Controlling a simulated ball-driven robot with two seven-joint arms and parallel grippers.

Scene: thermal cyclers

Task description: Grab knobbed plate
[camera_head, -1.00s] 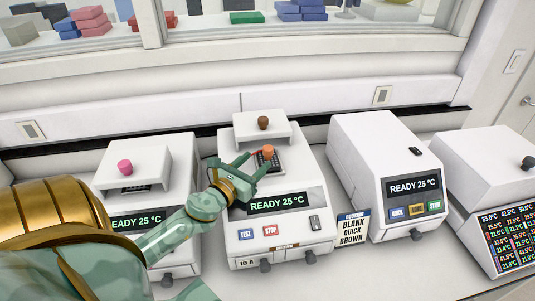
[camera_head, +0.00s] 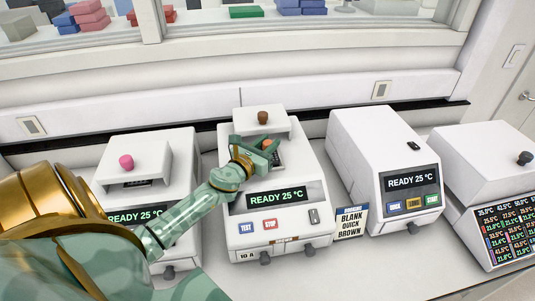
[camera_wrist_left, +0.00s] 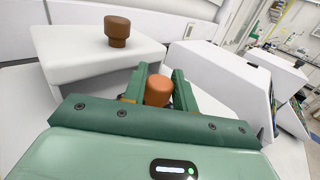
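The knobbed plate shows as an orange-brown knob (camera_head: 264,146) on a dark plate in the open well of the second thermal cycler (camera_head: 240,212) from the left. My left gripper (camera_head: 259,147) is over that well, with a finger on each side of the knob. In the left wrist view the knob (camera_wrist_left: 158,91) stands between the two green fingers (camera_wrist_left: 160,80), which look open. I cannot tell whether either finger touches it. The gripper hides most of the plate. My right gripper is not in view.
The cycler's raised lid with a brown knob (camera_head: 263,117) stands just behind the well. A pink-knobbed cycler (camera_head: 180,180) is at left, a closed cycler (camera_head: 375,145) at right, and another (camera_head: 480,160) farther right. A small sign (camera_head: 351,224) stands between the middle two.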

